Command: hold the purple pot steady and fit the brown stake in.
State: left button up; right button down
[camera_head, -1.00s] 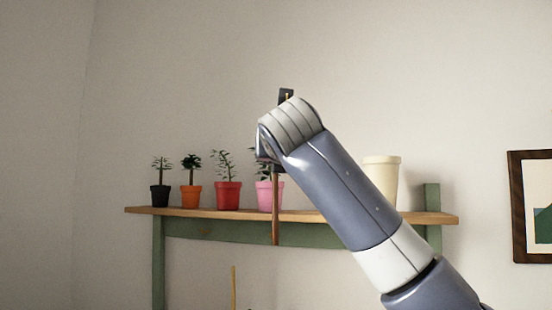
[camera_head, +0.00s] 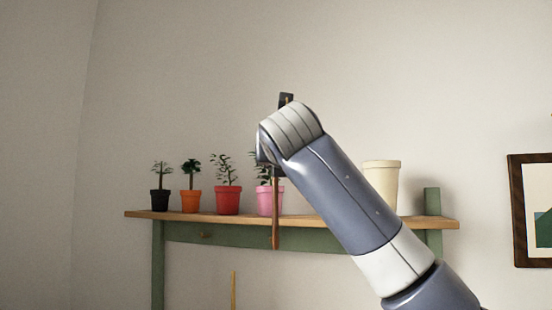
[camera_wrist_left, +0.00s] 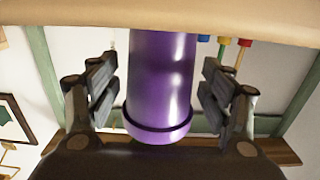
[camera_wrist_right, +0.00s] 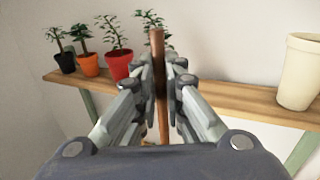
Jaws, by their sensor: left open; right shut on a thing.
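The purple pot (camera_wrist_left: 162,85) shows in the left wrist view, between the two spread fingers of my left gripper (camera_wrist_left: 160,90). That gripper is open, with a visible gap on each side of the pot. My right gripper (camera_wrist_right: 160,82) is shut on the brown stake (camera_wrist_right: 157,50). In the head view the stake (camera_head: 275,220) hangs upright below my right wrist, in front of the shelf, its lower end free. The head view shows neither the purple pot nor my left gripper. The pot's opening is not visible.
A wooden shelf (camera_head: 330,222) behind my right arm bears black, orange, red and pink potted plants and a cream pot (camera_head: 382,180). A yellow stick (camera_head: 234,290) rises at the bottom. A wooden edge (camera_wrist_left: 160,25) crosses the left wrist view, near coloured handles (camera_wrist_left: 225,42).

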pick_arm(q)
jog(key=v, duration=1.1)
